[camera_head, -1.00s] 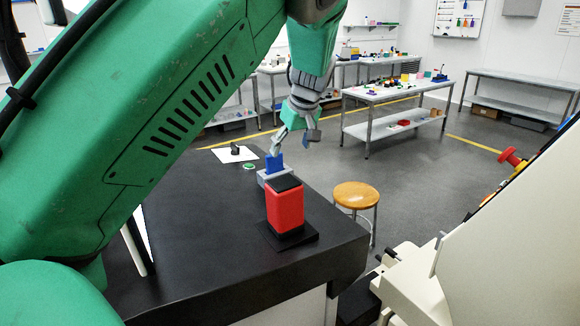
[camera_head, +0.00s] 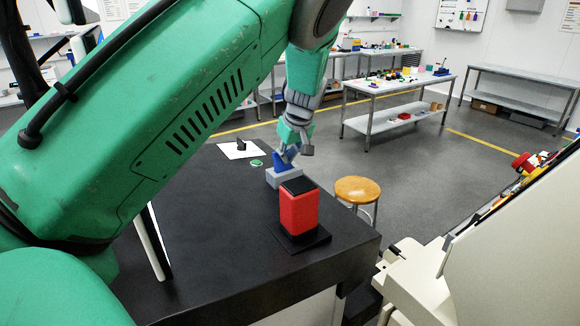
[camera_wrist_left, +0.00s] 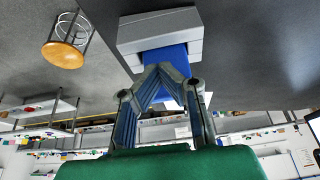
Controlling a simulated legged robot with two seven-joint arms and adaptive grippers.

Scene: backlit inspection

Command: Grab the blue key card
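The blue key card (camera_head: 279,161) stands in a light grey holder (camera_head: 284,178) on the black table (camera_head: 215,225). My left gripper (camera_head: 287,155) is at the card's upper part, just above the holder. In the left wrist view the fingers (camera_wrist_left: 165,72) bend together, with tips close to each other on the card. The blue card (camera_wrist_left: 165,57) shows between the fingers and the grey holder (camera_wrist_left: 160,32), its lower end inside the holder. The fingers cover part of the card. My right gripper is not in view.
A red block (camera_head: 299,210) with a black top stands on a black base close in front of the holder. A white sheet (camera_head: 240,150) with a dark object and a green disc (camera_head: 256,163) lie behind. A wooden stool (camera_head: 357,190) stands beyond the table edge.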

